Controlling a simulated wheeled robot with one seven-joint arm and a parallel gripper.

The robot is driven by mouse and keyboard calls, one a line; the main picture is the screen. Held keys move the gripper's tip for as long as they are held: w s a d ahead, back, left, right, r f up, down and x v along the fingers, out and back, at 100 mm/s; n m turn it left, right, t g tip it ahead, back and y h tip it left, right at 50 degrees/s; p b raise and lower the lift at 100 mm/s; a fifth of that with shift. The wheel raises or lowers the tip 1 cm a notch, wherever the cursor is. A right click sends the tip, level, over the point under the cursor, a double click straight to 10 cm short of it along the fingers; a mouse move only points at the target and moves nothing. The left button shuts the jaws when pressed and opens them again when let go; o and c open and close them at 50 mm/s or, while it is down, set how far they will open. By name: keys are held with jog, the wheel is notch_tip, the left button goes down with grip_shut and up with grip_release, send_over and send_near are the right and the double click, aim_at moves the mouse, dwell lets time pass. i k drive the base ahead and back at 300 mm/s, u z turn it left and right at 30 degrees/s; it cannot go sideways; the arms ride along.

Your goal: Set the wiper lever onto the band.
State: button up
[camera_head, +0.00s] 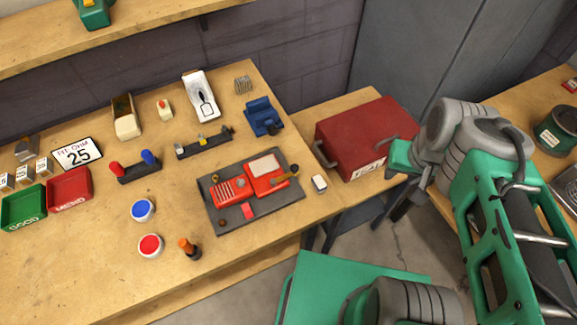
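A dark board (212,213) on the wooden bench carries a red device (262,182) with a pale plate on top. A striped red-and-white part (228,190), possibly the band, sits at its left. A thin brass-coloured lever-like piece (284,177) lies across its right side; I cannot tell whether this is the wiper lever or whether it touches the band.
The red toolbox (358,132) stands right of the board on a side table. A blue vise-like fixture (264,117), a dark slider rail (203,144), red and blue buttons (150,246) and an orange-handled tool (188,248) surround the board. Bare bench lies at front left.

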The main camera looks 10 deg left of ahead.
aim_at(295, 168)
jog(key=z, duration=0.05)
jog(key=k, duration=1.7)
jog(key=u, duration=1.3)
jog(key=i, duration=0.5)
